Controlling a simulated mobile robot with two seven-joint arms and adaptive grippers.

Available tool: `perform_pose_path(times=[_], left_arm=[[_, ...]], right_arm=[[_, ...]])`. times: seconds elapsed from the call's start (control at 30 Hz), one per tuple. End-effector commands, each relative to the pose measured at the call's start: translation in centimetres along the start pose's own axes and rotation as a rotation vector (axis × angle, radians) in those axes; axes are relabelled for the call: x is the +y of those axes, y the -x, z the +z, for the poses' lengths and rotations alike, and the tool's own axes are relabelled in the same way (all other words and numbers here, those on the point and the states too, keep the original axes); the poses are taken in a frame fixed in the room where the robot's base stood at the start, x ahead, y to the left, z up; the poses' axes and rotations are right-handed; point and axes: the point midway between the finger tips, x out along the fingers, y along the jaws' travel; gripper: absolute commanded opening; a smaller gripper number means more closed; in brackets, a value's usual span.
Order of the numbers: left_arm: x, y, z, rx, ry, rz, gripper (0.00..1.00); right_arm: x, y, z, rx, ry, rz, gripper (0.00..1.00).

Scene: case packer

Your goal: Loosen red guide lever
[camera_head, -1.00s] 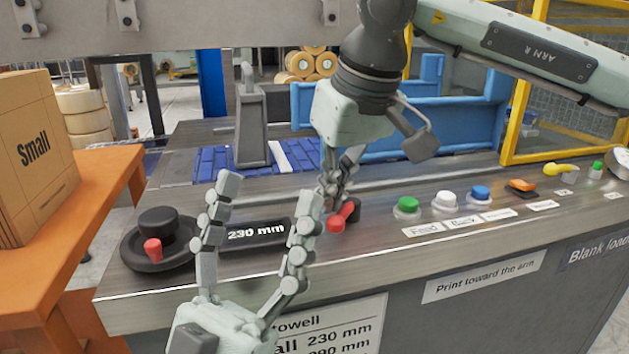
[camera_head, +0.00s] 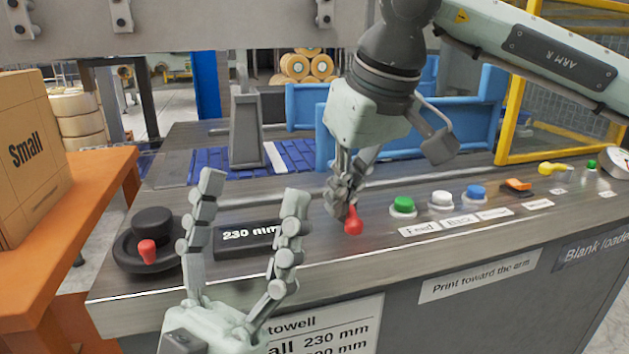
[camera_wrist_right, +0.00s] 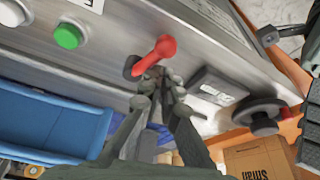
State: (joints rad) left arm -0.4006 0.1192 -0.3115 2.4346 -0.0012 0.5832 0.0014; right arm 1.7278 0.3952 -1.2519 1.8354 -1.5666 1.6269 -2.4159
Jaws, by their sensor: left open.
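The red guide lever (camera_head: 353,222) is on the steel control panel, its knob pointing toward the front edge. It also shows in the right wrist view (camera_wrist_right: 158,54). My right gripper (camera_head: 341,203) is down at the lever, its fingers close together. In the right wrist view its fingertips (camera_wrist_right: 158,78) are against or just beside the lever's shaft; no part of the lever clearly shows between them. The lever's pivot is partly hidden by the fingers in the head view. My left gripper (camera_head: 252,185) is open and empty in front of the 230 mm display (camera_head: 233,236).
A black handwheel with a red knob (camera_head: 147,252) is left of the display. Green (camera_head: 403,205), white (camera_head: 441,200) and blue (camera_head: 475,193) buttons stand right of the lever. An orange table (camera_head: 105,170) with a Small carton (camera_head: 30,150) is at left. Blue guides (camera_head: 470,110) are behind.

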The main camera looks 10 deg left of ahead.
Motion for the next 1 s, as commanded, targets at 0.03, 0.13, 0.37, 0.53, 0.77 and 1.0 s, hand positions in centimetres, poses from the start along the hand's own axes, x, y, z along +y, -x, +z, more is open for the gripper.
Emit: perform_pose_path(times=[0.03,0.13,0.37,0.53,0.77,1.0], left_arm=[[0.0,0.0,0.0,0.000,0.000,0.000,0.68],[0.0,0.0,0.0,-0.001,0.000,0.000,0.68],[0.0,0.2,0.1,-0.009,0.001,-0.003,0.68],[0.0,0.2,0.1,-0.010,0.003,-0.005,0.68],[0.0,0.1,0.1,-0.007,0.002,-0.005,0.68],[0.0,0.1,0.1,-0.006,0.002,-0.004,0.68]], right_arm=[[0.3,-0.2,0.4,-0.013,-0.003,0.007,0.00],[0.3,-0.2,0.4,-0.014,-0.003,0.007,0.00],[0.4,-0.3,0.4,-0.015,-0.004,0.007,0.00],[0.4,0.7,0.4,-0.014,-0.005,0.007,0.00],[0.2,5.2,0.1,-0.005,-0.002,0.005,0.00],[0.0,9.9,0.0,-0.001,0.000,0.002,0.00]])
